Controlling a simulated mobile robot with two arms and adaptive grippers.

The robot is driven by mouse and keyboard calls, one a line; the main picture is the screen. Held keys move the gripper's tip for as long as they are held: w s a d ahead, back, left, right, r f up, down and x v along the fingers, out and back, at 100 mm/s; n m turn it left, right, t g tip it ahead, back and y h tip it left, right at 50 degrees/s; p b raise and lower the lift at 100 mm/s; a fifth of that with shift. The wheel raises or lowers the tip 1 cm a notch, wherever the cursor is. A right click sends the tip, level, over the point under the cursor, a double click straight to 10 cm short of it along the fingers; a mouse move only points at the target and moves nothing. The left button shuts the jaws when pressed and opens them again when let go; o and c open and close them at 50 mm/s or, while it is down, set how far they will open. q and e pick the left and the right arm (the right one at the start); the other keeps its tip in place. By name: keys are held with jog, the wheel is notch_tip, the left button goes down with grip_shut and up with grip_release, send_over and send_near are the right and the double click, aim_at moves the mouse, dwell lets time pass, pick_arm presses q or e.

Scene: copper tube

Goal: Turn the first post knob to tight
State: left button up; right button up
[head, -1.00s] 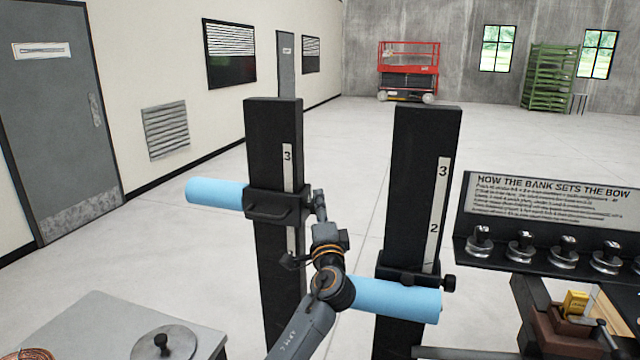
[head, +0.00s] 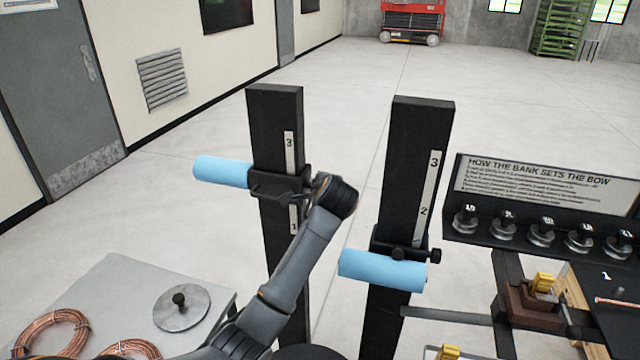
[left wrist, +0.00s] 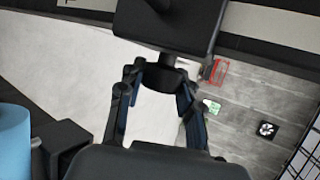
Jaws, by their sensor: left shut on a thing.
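The left black post (head: 275,115) has a scale strip, a black sliding carriage (head: 280,187) and a blue roller (head: 222,172) on its left side. My left arm reaches the right side of this carriage. In the head view my wrist hides the gripper's fingers and the knob there. In the left wrist view my left gripper (left wrist: 157,84) is shut on a black knob (left wrist: 160,75), which sticks out below a dark block. A blue roller also shows at the left edge of the left wrist view (left wrist: 12,145). My right gripper is not in view.
A second black post (head: 415,150) stands to the right, with a blue roller (head: 382,271) and a side knob (head: 436,256). A sign rack (head: 540,190) with several weights is at the right. A grey table (head: 110,285) holds copper coils and a round weight.

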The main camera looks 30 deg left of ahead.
pick_arm(q)
jog(key=m+g+h, duration=0.1)
jog(key=g, duration=0.2)
jog(key=shift+r+g+h, duration=0.1)
jog(key=shift+g+h, duration=0.2)
jog(key=shift+g, duration=0.1)
jog(key=m+g+h, duration=0.1)
jog(key=g, duration=0.2)
jog(key=shift+g, duration=0.6)
jog(key=o, duration=1.2)
